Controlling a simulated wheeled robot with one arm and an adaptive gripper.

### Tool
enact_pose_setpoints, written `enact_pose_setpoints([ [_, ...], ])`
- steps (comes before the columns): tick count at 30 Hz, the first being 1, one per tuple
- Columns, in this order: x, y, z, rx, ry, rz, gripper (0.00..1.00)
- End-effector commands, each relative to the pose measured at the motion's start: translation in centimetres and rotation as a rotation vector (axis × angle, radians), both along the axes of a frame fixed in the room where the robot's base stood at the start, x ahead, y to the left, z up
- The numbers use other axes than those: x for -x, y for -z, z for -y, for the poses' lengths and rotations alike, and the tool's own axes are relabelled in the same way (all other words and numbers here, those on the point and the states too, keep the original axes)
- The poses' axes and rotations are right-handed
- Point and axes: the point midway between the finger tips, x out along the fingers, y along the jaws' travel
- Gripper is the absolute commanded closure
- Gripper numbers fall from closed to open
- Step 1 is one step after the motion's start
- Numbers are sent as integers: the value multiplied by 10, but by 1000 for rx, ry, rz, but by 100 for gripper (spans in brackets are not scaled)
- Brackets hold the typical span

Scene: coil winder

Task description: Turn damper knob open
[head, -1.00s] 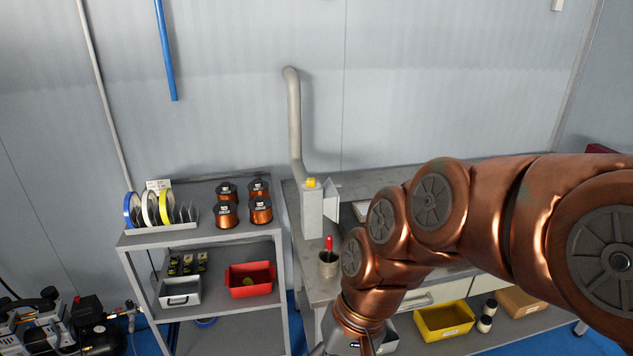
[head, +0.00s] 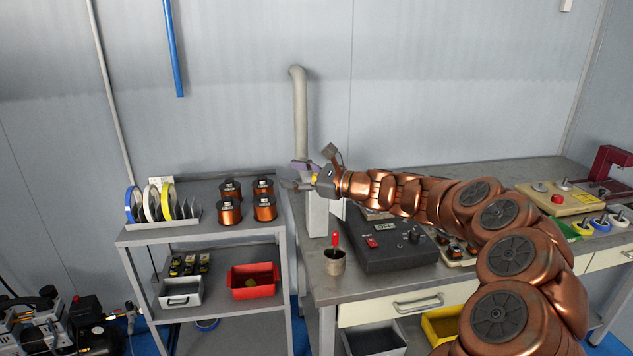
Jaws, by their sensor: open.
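The extraction duct (head: 300,110) rises up the wall at the bench's left end. Below it stands its pale box (head: 316,215). The yellow damper knob (head: 317,177) is at the box's top, mostly hidden by my gripper; only a small yellow patch shows. My gripper (head: 297,175) is open at the top of the box, pointing left, with its fingers around or just in front of the knob. I cannot tell whether they touch it.
A cup with a red-handled tool (head: 333,262) stands in front of the box. A dark control unit (head: 385,250) sits to its right under my arm. The shelf (head: 150,238) at left holds copper spools (head: 229,211) and tape rolls.

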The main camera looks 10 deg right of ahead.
Motion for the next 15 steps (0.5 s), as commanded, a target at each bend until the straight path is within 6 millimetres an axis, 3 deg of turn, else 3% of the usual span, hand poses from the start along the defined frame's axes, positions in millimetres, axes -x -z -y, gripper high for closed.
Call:
enact_pose_setpoints([
  [1, -20, 18, 22, -50, 62, -41, 45],
  [3, -40, 35, 51, -120, 141, -92, 45],
  [7, -65, 61, 97, -213, 258, -157, 45],
  [11, -76, 75, 119, -260, 315, -191, 45],
  [15, -82, 79, 124, -273, 331, -201, 45],
])
